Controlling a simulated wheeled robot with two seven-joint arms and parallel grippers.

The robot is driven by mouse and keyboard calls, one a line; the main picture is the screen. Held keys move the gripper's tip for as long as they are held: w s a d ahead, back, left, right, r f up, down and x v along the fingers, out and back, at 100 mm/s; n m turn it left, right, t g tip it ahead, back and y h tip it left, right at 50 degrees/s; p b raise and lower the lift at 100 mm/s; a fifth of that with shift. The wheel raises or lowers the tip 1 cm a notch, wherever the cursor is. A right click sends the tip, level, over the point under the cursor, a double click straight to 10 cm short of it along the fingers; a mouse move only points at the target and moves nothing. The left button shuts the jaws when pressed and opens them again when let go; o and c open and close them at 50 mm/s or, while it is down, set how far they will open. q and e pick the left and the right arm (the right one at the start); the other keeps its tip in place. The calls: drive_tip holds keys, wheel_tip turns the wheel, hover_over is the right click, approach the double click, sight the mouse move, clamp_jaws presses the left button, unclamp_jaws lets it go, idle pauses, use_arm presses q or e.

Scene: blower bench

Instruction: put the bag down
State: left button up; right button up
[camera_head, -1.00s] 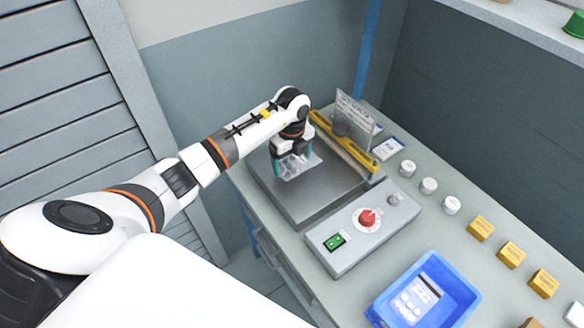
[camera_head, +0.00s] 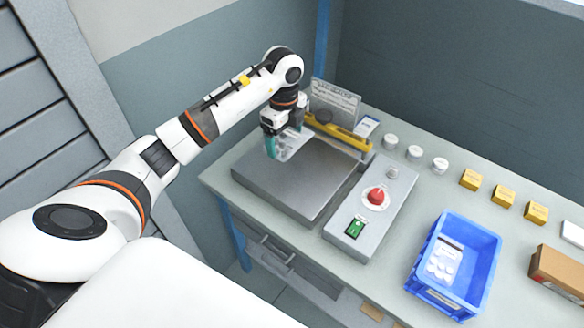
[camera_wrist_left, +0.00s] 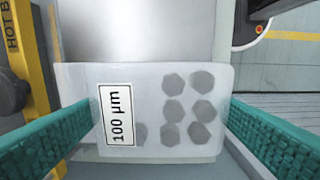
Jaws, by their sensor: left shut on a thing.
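My left gripper (camera_head: 285,139) is shut on a clear flat bag (camera_head: 291,147) and holds it over the back left part of a grey metal plate (camera_head: 312,200). In the left wrist view the bag (camera_wrist_left: 205,82) spans between the teal fingers, one at each side edge. It has a white label reading "100 µm" and several grey hexagonal pieces inside. Part of the plate (camera_wrist_left: 135,30) shows beyond the bag. I cannot tell how high the bag is above the plate. My right gripper is not in view.
A yellow bar (camera_head: 340,134) and a clear sign (camera_head: 334,100) stand behind the plate. A control box with a red knob (camera_head: 376,196) is to its right. A blue bin (camera_head: 480,230) holds another bag. White jars and yellow blocks (camera_head: 503,195) line the back.

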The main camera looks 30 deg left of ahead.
use_arm(q)
drive_tip(key=p, duration=0.1)
hover_over(289, 172)
wheel_tip(289, 172, down, 6)
drive_tip(key=shift+w+r, duration=0.15)
drive_tip(key=shift+r, duration=0.1)
drive_tip(key=shift+f, duration=0.3)
drive_tip(key=shift+f+p, duration=0.3)
drive_tip(key=shift+f, duration=0.05)
drive_tip(key=shift+a+f+p, duration=0.1)
drive_tip(key=shift+f+p, duration=0.2)
drive_tip(key=shift+f, duration=1.25)
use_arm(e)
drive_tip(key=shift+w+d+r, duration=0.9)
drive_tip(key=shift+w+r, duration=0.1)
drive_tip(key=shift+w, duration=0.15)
use_arm(q)
drive_tip(key=shift+f, duration=0.2)
drive_tip(key=o, duration=0.9)
drive_tip(key=shift+r, duration=0.1)
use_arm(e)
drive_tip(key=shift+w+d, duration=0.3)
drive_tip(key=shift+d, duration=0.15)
